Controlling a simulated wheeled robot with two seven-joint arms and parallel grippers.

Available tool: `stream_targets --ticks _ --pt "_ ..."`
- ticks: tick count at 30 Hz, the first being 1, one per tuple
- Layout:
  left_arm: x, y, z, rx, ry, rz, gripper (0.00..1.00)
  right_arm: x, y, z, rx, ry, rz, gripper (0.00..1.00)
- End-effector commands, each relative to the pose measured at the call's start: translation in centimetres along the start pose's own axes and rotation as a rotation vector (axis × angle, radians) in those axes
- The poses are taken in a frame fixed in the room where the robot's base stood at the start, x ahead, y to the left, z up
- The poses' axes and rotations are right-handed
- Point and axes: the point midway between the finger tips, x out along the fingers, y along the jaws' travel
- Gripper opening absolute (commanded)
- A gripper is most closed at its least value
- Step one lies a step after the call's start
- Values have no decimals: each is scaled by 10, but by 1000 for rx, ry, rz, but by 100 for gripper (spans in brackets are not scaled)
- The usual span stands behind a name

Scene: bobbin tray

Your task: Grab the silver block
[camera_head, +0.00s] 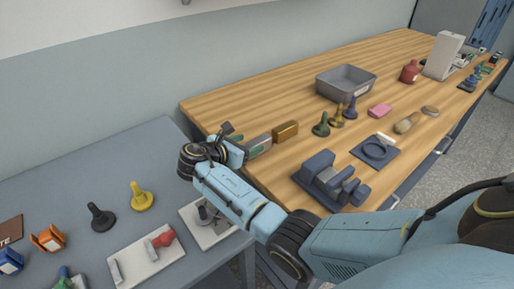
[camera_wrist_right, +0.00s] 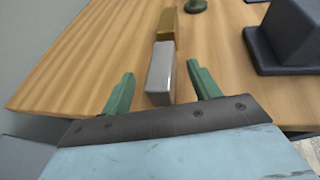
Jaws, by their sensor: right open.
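The silver block (camera_wrist_right: 160,72) lies on the wooden table, seen between the green fingers of my right gripper (camera_wrist_right: 161,80) in the right wrist view. The fingers stand apart, one on each side, and appear not to touch it. In the head view the silver block (camera_head: 259,145) shows partly, just beyond my right gripper (camera_head: 240,138). A gold block (camera_wrist_right: 167,25) sits right behind the silver one, in line with it; it also shows in the head view (camera_head: 286,131). My left gripper is not in view.
A dark blue fixture (camera_head: 325,178) stands right of the blocks, with a grey bin (camera_head: 345,82) and several coloured bobbin-like pieces (camera_head: 337,117) farther back. A lower grey table (camera_head: 90,180) at left holds bobbins and white plates. Wood left of the blocks is clear.

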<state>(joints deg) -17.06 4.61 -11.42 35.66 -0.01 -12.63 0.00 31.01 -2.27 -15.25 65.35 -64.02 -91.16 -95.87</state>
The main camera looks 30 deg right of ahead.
Motion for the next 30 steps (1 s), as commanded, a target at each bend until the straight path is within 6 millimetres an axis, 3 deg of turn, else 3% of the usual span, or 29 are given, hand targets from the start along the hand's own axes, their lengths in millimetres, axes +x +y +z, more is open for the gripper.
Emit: stream_targets --ticks 5,12,26,30 --pt "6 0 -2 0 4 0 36 27 0 -2 0 -1 -3 61" --pt "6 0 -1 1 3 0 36 29 1 -1 1 0 -1 61" --pt "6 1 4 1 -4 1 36 29 0 -2 0 0 -1 1" --pt "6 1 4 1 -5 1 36 28 1 -1 2 -2 -1 0"
